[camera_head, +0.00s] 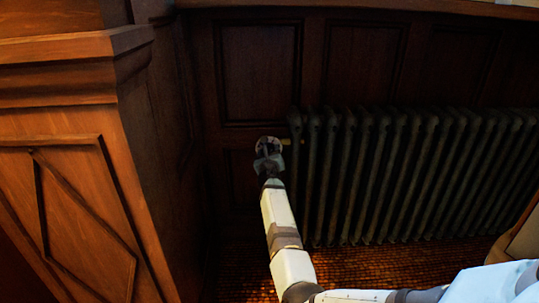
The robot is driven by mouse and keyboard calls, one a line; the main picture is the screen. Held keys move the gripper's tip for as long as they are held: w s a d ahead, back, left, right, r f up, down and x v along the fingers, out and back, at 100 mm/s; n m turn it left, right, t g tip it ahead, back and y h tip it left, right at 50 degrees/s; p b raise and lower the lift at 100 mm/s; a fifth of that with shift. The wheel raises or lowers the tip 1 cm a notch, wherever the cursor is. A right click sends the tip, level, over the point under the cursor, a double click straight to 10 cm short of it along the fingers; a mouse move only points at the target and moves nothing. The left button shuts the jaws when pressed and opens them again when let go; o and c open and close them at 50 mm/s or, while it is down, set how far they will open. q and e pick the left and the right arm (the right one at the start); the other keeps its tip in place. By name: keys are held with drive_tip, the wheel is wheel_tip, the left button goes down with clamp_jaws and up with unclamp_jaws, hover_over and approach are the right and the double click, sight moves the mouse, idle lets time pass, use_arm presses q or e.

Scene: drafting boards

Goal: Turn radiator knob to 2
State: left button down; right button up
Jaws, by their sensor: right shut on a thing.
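The radiator (400,175) is a dark, ribbed, old-style unit standing against the panelled wall. Its knob (267,143) is a small pale round shape at the radiator's upper left end, mostly hidden behind my gripper. My right gripper (268,153) is at the knob and shut on it, with the arm reaching up from the lower right. The markings on the knob are too small and covered to read. My left gripper is not in view.
A wooden cabinet or pillar (70,150) with a diamond panel fills the left side, close to the arm. Dark wood panelling (260,70) is behind. The patterned floor (350,270) shows below the radiator. A light-edged object (525,240) is at the right edge.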

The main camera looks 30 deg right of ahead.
idle(0.4)
drive_tip(key=o, duration=0.9)
